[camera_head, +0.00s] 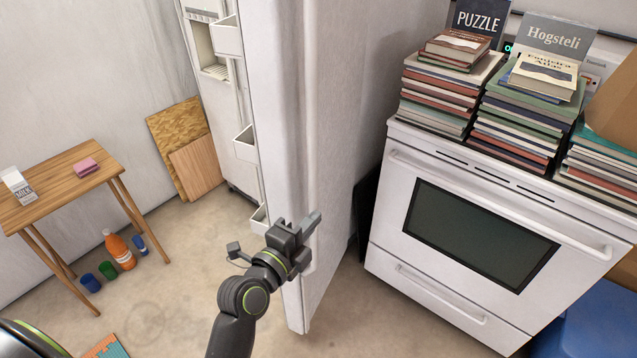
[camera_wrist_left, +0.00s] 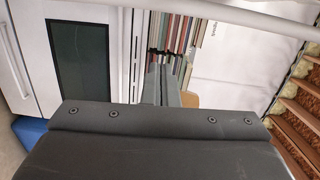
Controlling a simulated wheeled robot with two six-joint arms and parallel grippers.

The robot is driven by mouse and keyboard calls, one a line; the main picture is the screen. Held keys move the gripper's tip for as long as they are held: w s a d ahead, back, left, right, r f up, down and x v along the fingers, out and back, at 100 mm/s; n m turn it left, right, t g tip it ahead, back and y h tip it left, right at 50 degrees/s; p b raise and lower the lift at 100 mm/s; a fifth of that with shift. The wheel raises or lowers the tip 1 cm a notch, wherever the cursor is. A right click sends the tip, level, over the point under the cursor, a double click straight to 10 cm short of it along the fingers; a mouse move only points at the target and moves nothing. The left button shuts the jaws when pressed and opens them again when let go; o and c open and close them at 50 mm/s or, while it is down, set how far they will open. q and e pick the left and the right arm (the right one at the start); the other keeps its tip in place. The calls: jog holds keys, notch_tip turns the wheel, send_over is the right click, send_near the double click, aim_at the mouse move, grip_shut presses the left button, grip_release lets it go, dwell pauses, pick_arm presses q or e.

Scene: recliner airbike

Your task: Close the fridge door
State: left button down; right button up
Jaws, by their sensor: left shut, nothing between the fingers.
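The white fridge door (camera_head: 282,120) stands open in the middle of the head view. Its inner side faces left and carries several white door bins (camera_head: 228,38). Part of the fridge body (camera_head: 207,60) with its dispenser shows behind it on the left. My left gripper (camera_head: 308,226) is shut and empty. It overlaps the lower part of the door's outer side; I cannot tell whether it touches. Its closed fingers also show in the left wrist view (camera_wrist_left: 162,86). My right gripper is in neither view.
A white stove (camera_head: 400,225) stacked with books (camera_head: 520,115) stands to the right, with a blue bin (camera_head: 598,322) beside it. A wooden table (camera_head: 60,185) stands left, with bottles and cups (camera_head: 120,250) on the floor. Bare floor lies between table and door.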

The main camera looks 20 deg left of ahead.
pick_arm(q)
jog(key=r+p+x, duration=0.2)
jog(key=p+x, duration=0.3)
jog(key=x, duration=0.5)
jog(key=a, duration=0.2)
jog(key=a+p, duration=0.1)
jog(key=a, duration=0.1)
jog(key=shift+s+m, duration=0.25)
jog(key=shift+m, duration=0.05)
